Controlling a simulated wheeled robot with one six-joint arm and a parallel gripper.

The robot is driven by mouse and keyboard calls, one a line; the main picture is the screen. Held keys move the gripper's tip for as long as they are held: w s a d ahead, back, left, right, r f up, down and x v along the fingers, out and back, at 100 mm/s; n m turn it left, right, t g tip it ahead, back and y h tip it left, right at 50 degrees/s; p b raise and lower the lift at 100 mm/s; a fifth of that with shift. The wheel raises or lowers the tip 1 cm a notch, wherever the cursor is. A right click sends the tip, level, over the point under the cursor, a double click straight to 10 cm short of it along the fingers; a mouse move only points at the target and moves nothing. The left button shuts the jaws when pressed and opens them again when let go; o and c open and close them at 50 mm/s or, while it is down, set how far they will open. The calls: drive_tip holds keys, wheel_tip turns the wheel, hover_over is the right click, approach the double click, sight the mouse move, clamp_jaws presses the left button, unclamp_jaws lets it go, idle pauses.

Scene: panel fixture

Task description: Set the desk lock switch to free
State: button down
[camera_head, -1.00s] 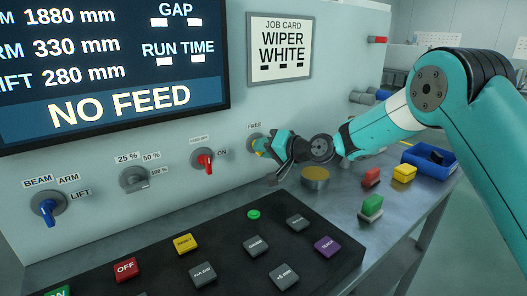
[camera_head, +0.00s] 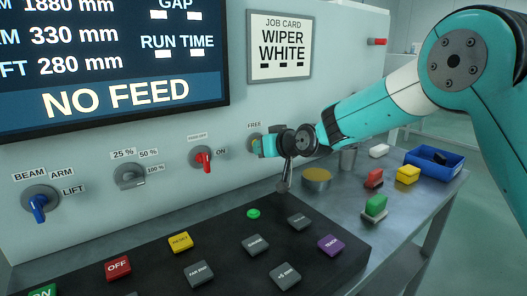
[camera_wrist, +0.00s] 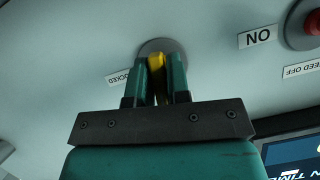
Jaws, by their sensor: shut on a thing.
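The desk lock switch is a yellow handle (camera_wrist: 157,64) on a round grey disc (camera_wrist: 164,46) in the panel. In the wrist view my gripper (camera_wrist: 161,60) is shut on the handle, one teal finger on each side. A partly cut LOCKED label (camera_wrist: 118,78) sits left of the disc there. In the head view the FREE label (camera_head: 254,125) is above the disc (camera_head: 254,141), and my gripper (camera_head: 264,146) covers most of the switch. I cannot tell which label the handle points to.
A red switch (camera_head: 203,159) with an ON label is left of the lock switch. A black button console (camera_head: 215,230) lies below. A brass-topped round object (camera_head: 316,175), several coloured blocks and a blue bin (camera_head: 433,163) stand to the right.

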drive_tip(key=shift+d+f, duration=0.1)
idle(0.3)
drive_tip(key=c, duration=1.2)
unclamp_jaws()
drive_tip(key=shift+o, duration=0.2)
drive_tip(key=v, duration=1.7)
drive_tip(key=shift+s+r+b, duration=0.2)
drive_tip(key=shift+b, duration=0.1)
